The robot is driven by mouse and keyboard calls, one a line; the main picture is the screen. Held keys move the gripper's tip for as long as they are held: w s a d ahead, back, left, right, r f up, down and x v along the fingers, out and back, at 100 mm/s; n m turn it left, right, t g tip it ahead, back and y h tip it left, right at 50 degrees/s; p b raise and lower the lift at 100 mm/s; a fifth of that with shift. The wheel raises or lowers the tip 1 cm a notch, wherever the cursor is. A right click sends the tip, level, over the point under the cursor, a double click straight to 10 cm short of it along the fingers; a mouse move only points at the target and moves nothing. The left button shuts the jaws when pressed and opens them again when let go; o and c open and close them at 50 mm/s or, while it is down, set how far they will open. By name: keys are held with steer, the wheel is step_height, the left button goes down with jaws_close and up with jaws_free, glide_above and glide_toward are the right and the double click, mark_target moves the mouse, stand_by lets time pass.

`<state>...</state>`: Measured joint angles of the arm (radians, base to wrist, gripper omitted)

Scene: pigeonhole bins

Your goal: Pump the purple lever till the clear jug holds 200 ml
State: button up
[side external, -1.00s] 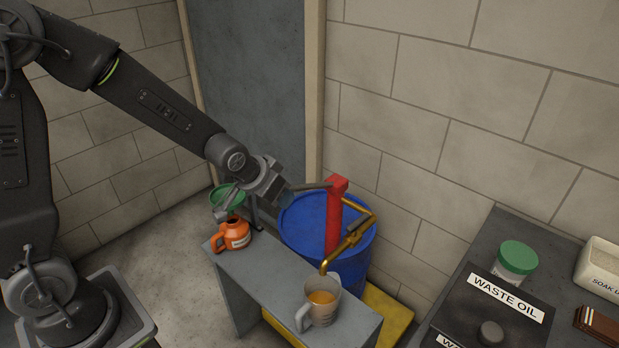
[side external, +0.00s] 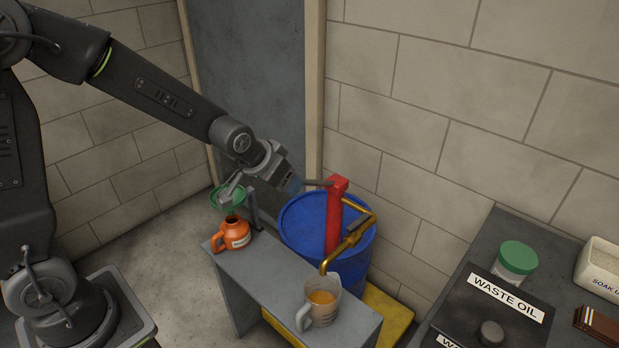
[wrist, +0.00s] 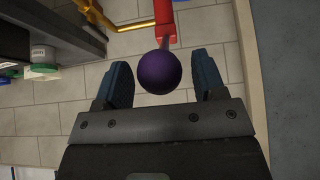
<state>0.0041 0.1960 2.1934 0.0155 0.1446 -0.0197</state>
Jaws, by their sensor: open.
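The purple ball knob of the lever (wrist: 159,72) sits between the two blue fingers of my open gripper (wrist: 161,62) in the wrist view, with a gap visible on both sides. In the side view my gripper (side external: 290,188) is at the lever's left end and hides the knob. The grey lever arm (side external: 318,182) runs roughly level to the red pump (side external: 334,220) on the blue drum. The clear jug (side external: 328,308) stands on the grey bench under the brass spout (side external: 325,266). It holds amber liquid; its marks are too small to read.
An orange can (side external: 232,237) with a green funnel (side external: 228,200) stands at the bench's (side external: 262,272) far left end. A dark waste oil box (side external: 490,315) and a green-lidded jar (side external: 515,262) are on the right counter. A block wall is behind the drum.

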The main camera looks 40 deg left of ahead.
steer(key=shift+v, duration=2.95)
steer(key=shift+s, duration=0.15)
steer(key=v, duration=1.3)
steer(key=s+f+g, duration=0.1)
steer(key=s+f, duration=0.2)
steer(key=s, duration=0.8)
steer(key=shift+f, duration=0.25)
